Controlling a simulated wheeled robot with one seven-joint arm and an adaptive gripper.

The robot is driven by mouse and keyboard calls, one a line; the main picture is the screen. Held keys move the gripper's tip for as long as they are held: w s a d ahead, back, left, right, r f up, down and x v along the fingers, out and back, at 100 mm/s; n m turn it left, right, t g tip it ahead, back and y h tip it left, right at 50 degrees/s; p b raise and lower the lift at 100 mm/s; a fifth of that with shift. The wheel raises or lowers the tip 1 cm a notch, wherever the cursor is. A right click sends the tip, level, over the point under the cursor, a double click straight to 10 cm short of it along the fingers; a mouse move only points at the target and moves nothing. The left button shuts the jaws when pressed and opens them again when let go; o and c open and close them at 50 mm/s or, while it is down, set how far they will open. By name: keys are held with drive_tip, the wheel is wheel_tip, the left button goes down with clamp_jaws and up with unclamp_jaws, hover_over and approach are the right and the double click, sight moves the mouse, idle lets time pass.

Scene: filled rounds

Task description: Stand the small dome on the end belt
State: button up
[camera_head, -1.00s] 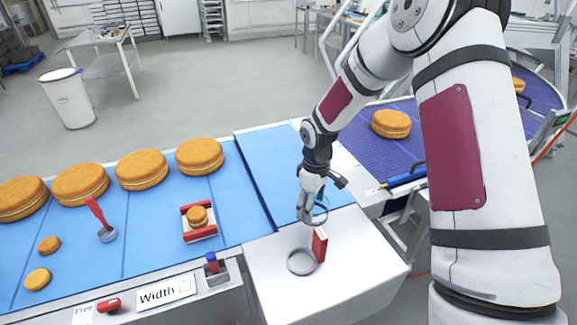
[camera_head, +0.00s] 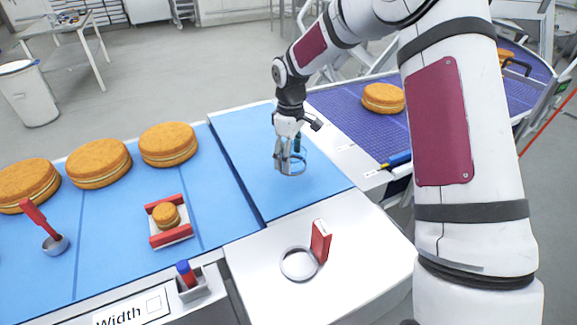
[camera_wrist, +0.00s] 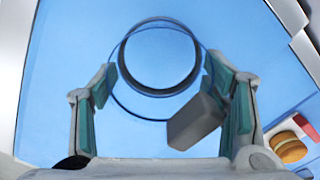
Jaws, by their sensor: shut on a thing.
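My gripper (camera_head: 287,160) is shut on the small dome (camera_head: 293,167), a clear, round thing with a thin rim, over the end belt (camera_head: 310,192). In the wrist view the dome (camera_wrist: 160,88) shows as clear rings between the two fingers, and the end belt (camera_wrist: 65,50) fills the ground beneath it. I cannot tell whether the dome touches the belt. A grey block (camera_wrist: 195,122) by the right finger overlaps the dome; I cannot tell what it belongs to.
A white side surface (camera_head: 345,285) in front holds a silvery ring (camera_head: 299,264) and a red box (camera_head: 320,240). To the left, the longer blue belt (camera_head: 110,225) carries large round cakes and a red-ended tray (camera_head: 170,238) with a small cake. The end belt is otherwise bare.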

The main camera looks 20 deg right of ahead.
drive_tip(key=shift+f+b, duration=0.3)
drive_tip(key=shift+f, duration=1.4)
drive_tip(key=shift+f, duration=0.15)
drive_tip(key=o, duration=1.1)
drive_tip(key=shift+c, duration=0.2)
